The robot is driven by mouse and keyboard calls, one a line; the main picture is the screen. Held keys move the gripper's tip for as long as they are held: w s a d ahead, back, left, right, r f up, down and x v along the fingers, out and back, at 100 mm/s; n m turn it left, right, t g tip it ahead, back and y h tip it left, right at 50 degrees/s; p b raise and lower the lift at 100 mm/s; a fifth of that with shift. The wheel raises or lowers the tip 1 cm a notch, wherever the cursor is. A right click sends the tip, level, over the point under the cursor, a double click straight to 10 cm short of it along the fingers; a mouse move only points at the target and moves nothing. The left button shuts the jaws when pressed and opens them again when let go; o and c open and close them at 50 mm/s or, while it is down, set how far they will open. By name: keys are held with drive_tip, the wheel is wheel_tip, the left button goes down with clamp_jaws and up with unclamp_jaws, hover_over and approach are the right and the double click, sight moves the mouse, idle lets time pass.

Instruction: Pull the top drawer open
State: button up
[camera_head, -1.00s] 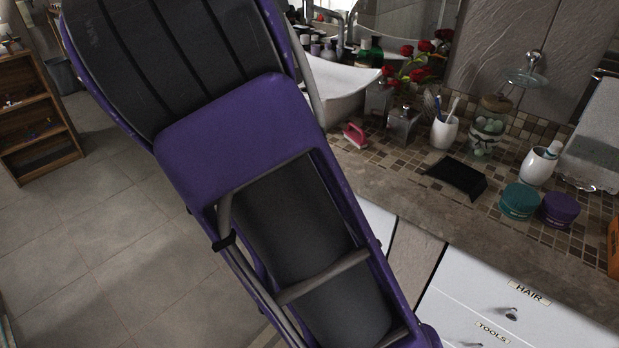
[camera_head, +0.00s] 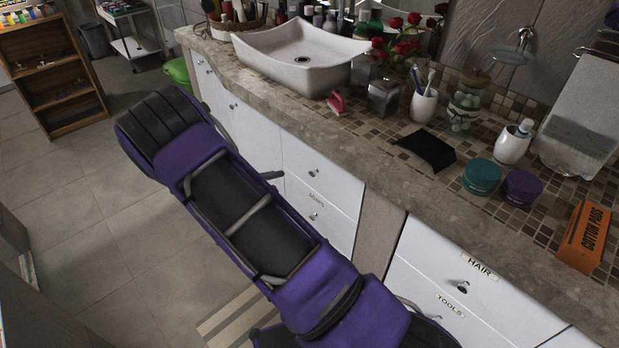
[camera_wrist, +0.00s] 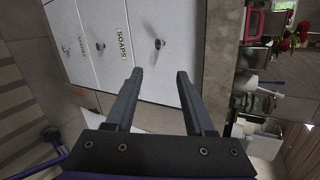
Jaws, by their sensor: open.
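The white top drawer shows in the wrist view (camera_wrist: 160,20), turned on its side, with a small metal knob (camera_wrist: 159,43). In the head view the top drawer (camera_head: 335,186) is right of my arm, with its knob (camera_head: 313,173). It looks shut, its front flush with the cabinet. A drawer labelled SOAPS (camera_wrist: 108,62) lies below it, to the left in the wrist view. My gripper (camera_wrist: 160,75) is open and empty, its fingers pointing at the top drawer front. The knob appears just beyond the gap between the fingertips, apart from them. My arm hides most of the gripper in the head view.
The stone countertop (camera_head: 380,165) overhangs the drawers and carries a sink (camera_head: 300,57), cups, jars and an orange box (camera_head: 584,237). Another drawer stack labelled HAIR and TOOLS (camera_head: 440,285) stands at right. A wooden shelf (camera_head: 58,75) is far left. The tiled floor between is clear.

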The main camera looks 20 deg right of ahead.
sight(311, 174)
drive_tip(key=b+x, duration=0.1)
drive_tip(key=x, duration=1.6)
drive_tip(key=shift+d+f+b, duration=0.15)
drive_tip(key=shift+d+b, duration=0.1)
drive_tip(key=shift+b, duration=0.1)
clamp_jaws()
idle(0.5)
